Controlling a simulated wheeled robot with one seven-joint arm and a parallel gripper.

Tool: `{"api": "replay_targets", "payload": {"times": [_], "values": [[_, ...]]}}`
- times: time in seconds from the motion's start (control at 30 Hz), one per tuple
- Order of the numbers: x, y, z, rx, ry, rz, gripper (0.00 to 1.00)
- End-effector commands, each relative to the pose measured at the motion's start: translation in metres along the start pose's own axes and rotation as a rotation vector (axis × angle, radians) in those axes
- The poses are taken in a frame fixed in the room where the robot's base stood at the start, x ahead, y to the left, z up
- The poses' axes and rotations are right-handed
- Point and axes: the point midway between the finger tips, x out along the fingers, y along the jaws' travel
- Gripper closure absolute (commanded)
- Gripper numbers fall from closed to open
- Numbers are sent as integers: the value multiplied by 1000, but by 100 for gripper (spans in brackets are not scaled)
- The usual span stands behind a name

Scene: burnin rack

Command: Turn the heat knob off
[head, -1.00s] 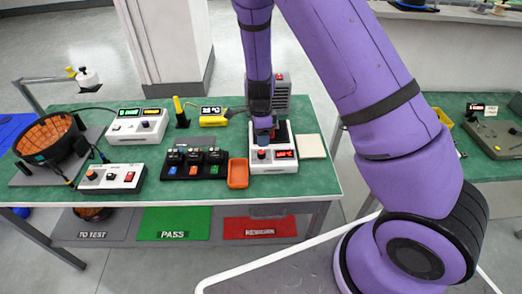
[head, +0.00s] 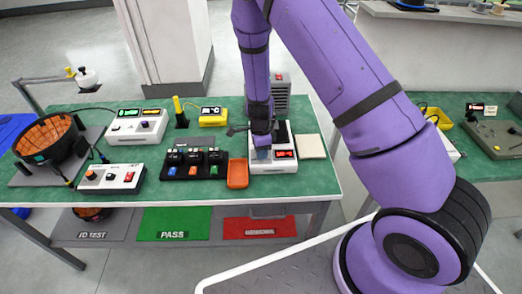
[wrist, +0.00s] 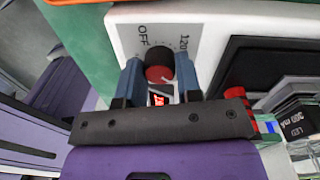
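The heat knob (wrist: 159,72), black with a red face, is on a white box (wrist: 212,14) with a dial scale marked OFF and 120 in the wrist view. My gripper (wrist: 159,78) has its two blue-grey fingers on either side of the knob, apparently touching it. The knob's pointer cannot be made out. In the head view my gripper (head: 263,154) points down over the white box (head: 284,166), which has a red display, and hides the knob.
An orange tray (head: 238,174) and black modules (head: 194,160) are close on the left of the box. A cream pad (head: 311,146) lies on its right. A grey vented unit (head: 281,95) stands behind. White control boxes (head: 110,178) are farther left on the green table.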

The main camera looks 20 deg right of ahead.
Motion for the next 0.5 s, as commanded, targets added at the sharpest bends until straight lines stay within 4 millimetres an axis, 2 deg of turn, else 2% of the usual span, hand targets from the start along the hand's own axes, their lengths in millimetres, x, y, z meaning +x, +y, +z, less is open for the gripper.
{"api": "replay_targets", "payload": {"times": [0.07,0.5], "values": [[0,0,0,0,0,0,91],[0,0,0,-87,4,0,91]]}}
